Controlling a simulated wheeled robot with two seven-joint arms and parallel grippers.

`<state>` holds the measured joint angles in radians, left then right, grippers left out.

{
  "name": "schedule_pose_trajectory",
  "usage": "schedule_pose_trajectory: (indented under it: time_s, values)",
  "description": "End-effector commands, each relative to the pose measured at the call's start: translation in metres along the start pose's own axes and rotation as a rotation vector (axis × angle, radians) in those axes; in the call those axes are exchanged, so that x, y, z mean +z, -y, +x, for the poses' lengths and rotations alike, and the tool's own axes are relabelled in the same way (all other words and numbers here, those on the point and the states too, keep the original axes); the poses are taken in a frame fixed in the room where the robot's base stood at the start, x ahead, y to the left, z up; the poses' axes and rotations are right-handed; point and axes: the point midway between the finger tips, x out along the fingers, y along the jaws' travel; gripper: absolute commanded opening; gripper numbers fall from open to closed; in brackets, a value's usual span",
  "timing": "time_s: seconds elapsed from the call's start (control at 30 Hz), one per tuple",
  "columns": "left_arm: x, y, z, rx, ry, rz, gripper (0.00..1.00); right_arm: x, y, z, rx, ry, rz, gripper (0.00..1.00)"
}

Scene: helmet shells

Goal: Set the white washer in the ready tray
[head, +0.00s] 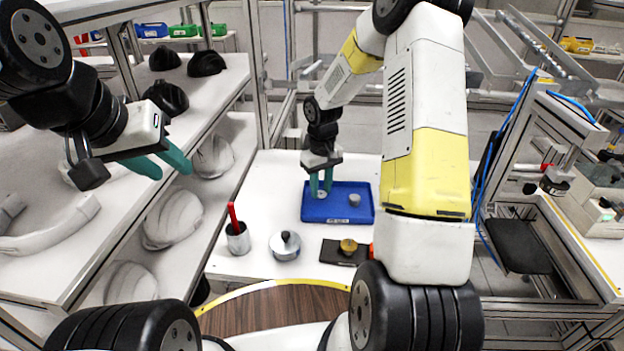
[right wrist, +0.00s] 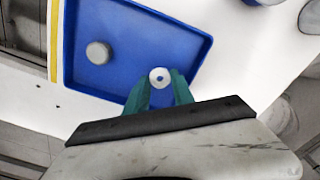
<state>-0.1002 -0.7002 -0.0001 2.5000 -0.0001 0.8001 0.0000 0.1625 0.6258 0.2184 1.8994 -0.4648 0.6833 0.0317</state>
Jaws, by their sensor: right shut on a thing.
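The white washer (right wrist: 160,76) is a small pale ring with a hole, between the fingertips of my right gripper (right wrist: 158,88). In the head view my right gripper (head: 321,190) points down over the left part of the blue tray (head: 338,215). Its teal fingers are shut on the washer. I cannot tell whether the washer touches the tray floor. The tray has a small label on its front edge, too small to read. My left gripper (head: 172,170) is open and empty, in front of the shelves on the left, far from the tray.
A pale grey round piece (head: 354,199) stands in the tray, right of the washer. On the white table (head: 262,190) are a cup with a red tool (head: 237,237), a lidded metal pot (head: 285,246) and a dark block with a brass knob (head: 345,250). Shelves hold helmet shells (head: 172,219).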

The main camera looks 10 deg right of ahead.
Motion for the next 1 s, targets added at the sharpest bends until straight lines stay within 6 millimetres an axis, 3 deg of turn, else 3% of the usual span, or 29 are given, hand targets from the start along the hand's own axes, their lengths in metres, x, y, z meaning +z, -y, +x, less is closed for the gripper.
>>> schedule_pose_trajectory:
  time_s: [0.2, 0.53, 0.57, 0.67, 1.0]
  values:
    - [0.000, 0.000, 0.000, 0.000, 0.000, 0.000, 0.36, 0.001, 0.000, 0.029, 0.000, 0.003, -0.001, 0.10]
    - [0.000, 0.000, 0.000, 0.000, 0.000, 0.000, 0.36, 0.001, 0.000, 0.032, 0.000, 0.002, -0.001, 0.10]
    - [0.000, 0.000, 0.000, 0.000, 0.000, 0.000, 0.36, 0.000, 0.000, 0.032, 0.000, 0.002, -0.001, 0.31]
    - [0.000, 0.000, 0.000, 0.000, 0.000, 0.000, 0.36, 0.000, 0.000, 0.032, 0.000, 0.001, -0.001, 0.51]
    - [0.000, 0.000, 0.000, 0.000, 0.000, 0.000, 0.36, 0.000, 0.000, 0.030, 0.000, 0.001, 0.000, 0.51]
